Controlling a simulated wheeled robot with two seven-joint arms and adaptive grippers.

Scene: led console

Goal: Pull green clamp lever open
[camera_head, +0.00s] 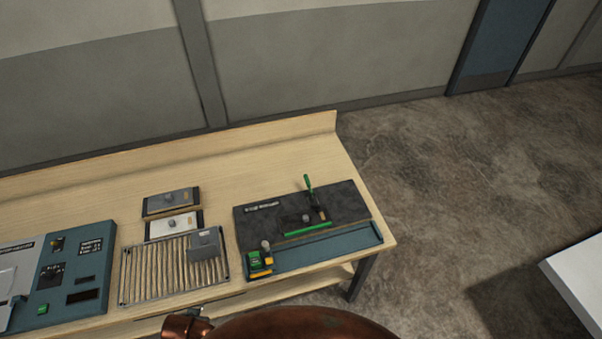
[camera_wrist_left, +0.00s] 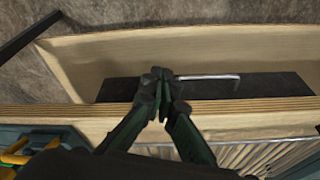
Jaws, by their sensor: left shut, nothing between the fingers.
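The green clamp lever (camera_head: 309,186) stands up, slightly tilted, at the back right of a dark plate (camera_head: 350,202) on the bench. A green bar (camera_head: 307,229) lies along the front of that plate, with a small dark knob just behind it. My left gripper (camera_wrist_left: 160,76) shows in the left wrist view, with its dark fingertips shut together and nothing between them. It is over or near the wooden bench, beside a thin bent metal rod (camera_wrist_left: 210,78). The lever cannot be made out in the wrist view.
A blue-grey tray (camera_head: 318,251) runs along the plate's front, with a green and yellow item (camera_head: 258,263) at its left end. A slatted rack (camera_head: 172,271), two small plates and a blue control panel (camera_head: 75,262) stand farther left. The bench top behind is clear.

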